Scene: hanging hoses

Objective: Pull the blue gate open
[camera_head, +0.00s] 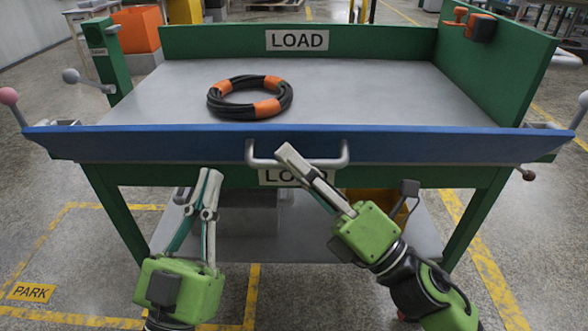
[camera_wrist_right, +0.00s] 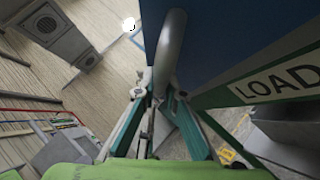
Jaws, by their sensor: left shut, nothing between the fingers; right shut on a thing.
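The blue gate (camera_head: 150,142) spans the front edge of the green cart. A silver bar handle (camera_head: 338,160) is fixed to its middle and also shows in the right wrist view (camera_wrist_right: 171,45). My right gripper (camera_head: 285,150) is shut on the handle near its left part; in the wrist view its fingers (camera_wrist_right: 150,95) meet at the bar. The fingers hide some of the handle. My left gripper (camera_head: 210,175) is shut and empty, pointing up just below the gate's left half, apart from the handle.
A black hose coil with orange bands (camera_head: 266,107) lies on the cart's grey deck (camera_head: 360,90). Levers with a pink knob (camera_head: 9,97) and a grey knob (camera_head: 71,76) stand at the left. Green legs (camera_head: 117,210) flank my arms. A lower shelf (camera_head: 270,235) lies beneath.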

